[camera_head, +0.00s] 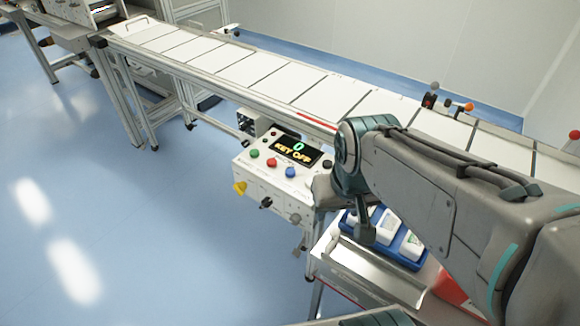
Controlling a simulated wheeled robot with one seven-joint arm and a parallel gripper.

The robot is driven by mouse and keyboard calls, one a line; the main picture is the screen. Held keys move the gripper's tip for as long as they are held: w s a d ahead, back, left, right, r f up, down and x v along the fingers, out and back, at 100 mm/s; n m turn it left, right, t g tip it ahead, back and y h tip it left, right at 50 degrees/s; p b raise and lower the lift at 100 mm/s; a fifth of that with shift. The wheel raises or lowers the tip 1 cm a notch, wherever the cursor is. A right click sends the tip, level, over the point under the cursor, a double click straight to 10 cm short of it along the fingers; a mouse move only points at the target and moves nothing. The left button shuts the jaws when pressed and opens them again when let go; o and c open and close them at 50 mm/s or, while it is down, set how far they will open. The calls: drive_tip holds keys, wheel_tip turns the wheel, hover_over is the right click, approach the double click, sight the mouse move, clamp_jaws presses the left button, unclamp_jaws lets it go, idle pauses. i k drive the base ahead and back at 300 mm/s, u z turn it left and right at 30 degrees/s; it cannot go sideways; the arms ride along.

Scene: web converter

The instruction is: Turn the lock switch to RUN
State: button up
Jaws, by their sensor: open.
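The control box (262,184) hangs under the near side of the conveyor. Its display (295,150) reads "0" and "KEY OFF". Its front face carries a yellow knob (239,187), a dark switch (266,202) and another small dark fitting (295,218) further right. I cannot tell which of the dark fittings is the lock switch, and its setting is too small to read. My arm (430,190) reaches in from the right and covers the area right of the box. No gripper fingertips can be made out, and nothing is seen touching the switches.
Green, red, black and blue buttons sit on the box top. The long white conveyor (215,52) runs behind it. Below my arm, a blue tray (411,262) with white containers stands on a cart (330,262). The blue floor at left is clear.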

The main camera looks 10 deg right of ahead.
sight(240, 187)
drive_tip(key=u, duration=0.55)
drive_tip(key=k, duration=0.65)
drive_tip(key=u, duration=0.7)
drive_tip(key=i, duration=0.95)
drive_tip(key=z, duration=0.4)
